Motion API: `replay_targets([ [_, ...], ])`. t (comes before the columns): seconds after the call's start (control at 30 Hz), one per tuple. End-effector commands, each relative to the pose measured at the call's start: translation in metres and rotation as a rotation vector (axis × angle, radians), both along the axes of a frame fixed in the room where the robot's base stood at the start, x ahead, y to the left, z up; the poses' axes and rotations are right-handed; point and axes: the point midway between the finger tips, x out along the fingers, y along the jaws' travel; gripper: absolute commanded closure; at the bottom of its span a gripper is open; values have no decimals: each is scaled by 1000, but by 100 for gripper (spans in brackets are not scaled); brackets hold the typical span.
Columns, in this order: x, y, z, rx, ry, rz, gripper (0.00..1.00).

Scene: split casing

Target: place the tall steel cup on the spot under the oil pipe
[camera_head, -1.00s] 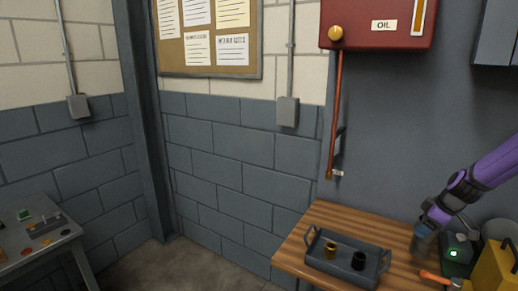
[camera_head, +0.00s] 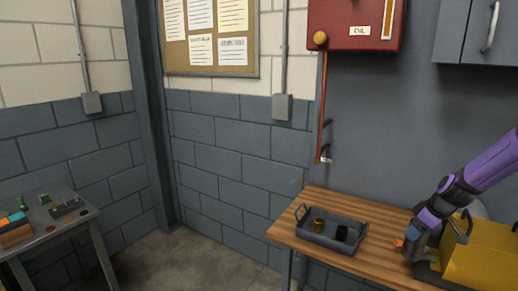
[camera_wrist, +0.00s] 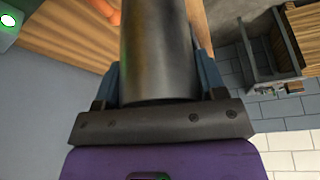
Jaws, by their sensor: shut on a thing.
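The tall steel cup (camera_wrist: 157,50) is a dark grey metal cylinder between my gripper's two fingers in the wrist view, with its far end cut off by the frame. My gripper (camera_head: 418,250) is shut on it. In the head view the gripper is at the right of the wooden table, and the cup there is hard to tell from the fingers. The copper oil pipe (camera_head: 322,105) runs down from the red oil box (camera_head: 352,25) and ends above the table's back left. No marked spot is clear under it. The gripper is well right of the pipe.
A grey tray (camera_head: 330,243) with a brass cup (camera_head: 318,225) and a black cup (camera_head: 341,232) stands on the wooden table (camera_head: 375,258). An orange handle (camera_head: 398,242) lies beside my gripper. A yellow box (camera_head: 480,255) is at right. Bare wood lies behind the tray.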

Motion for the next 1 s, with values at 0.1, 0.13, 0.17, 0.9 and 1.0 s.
replay_targets([
  [0.1,3,16,-6,0,0,-31,63],
  [0.13,4,20,-7,0,1,-40,63],
  [0.17,4,24,-9,0,0,-50,63],
  [0.9,25,157,-62,-2,1,-399,63],
  [1.0,29,175,-69,-2,1,-445,63],
])
